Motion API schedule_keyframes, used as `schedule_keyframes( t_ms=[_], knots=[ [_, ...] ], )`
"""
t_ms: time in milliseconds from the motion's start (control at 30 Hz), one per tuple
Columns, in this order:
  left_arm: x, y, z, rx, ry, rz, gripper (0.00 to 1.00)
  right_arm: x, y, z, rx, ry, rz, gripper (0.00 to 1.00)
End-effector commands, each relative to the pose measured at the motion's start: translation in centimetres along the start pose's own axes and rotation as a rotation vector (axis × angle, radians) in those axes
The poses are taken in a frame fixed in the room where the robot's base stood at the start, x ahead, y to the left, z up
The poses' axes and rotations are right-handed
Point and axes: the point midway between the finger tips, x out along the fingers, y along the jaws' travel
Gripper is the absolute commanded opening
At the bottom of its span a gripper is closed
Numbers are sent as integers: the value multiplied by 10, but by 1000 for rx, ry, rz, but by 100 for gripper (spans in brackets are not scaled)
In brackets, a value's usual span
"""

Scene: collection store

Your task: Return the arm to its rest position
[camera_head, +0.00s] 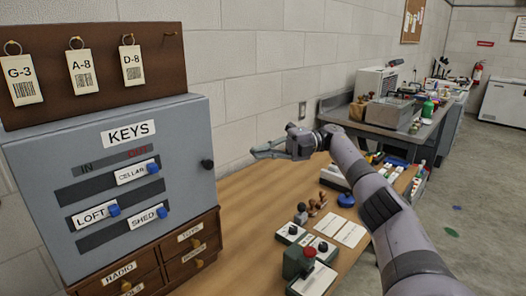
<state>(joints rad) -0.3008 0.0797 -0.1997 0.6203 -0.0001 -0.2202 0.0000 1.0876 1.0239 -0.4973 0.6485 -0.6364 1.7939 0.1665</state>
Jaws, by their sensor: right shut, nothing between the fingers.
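My right gripper (262,151) is shut and empty, with its fingers pointing left. It hangs over the wooden bench (245,188), to the right of the grey key cabinet (185,140) and clear of its dark knob (207,164). My right arm reaches in from the lower right, across the bench's right side. My left gripper is not in view.
Grey floor (490,200) is open at the right.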

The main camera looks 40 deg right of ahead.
Motion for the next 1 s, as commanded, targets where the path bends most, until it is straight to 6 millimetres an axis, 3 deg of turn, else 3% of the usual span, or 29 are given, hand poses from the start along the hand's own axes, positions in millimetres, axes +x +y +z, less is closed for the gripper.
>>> schedule_keyframes(
  t_ms=[467,800,1000],
  knots=[
    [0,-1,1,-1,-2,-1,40,-4,1,4,2,4,1,0],
    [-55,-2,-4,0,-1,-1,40,-4,57,4,2,3,1,0],
    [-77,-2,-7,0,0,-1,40,-4,79,4,2,3,1,0]
  ],
)
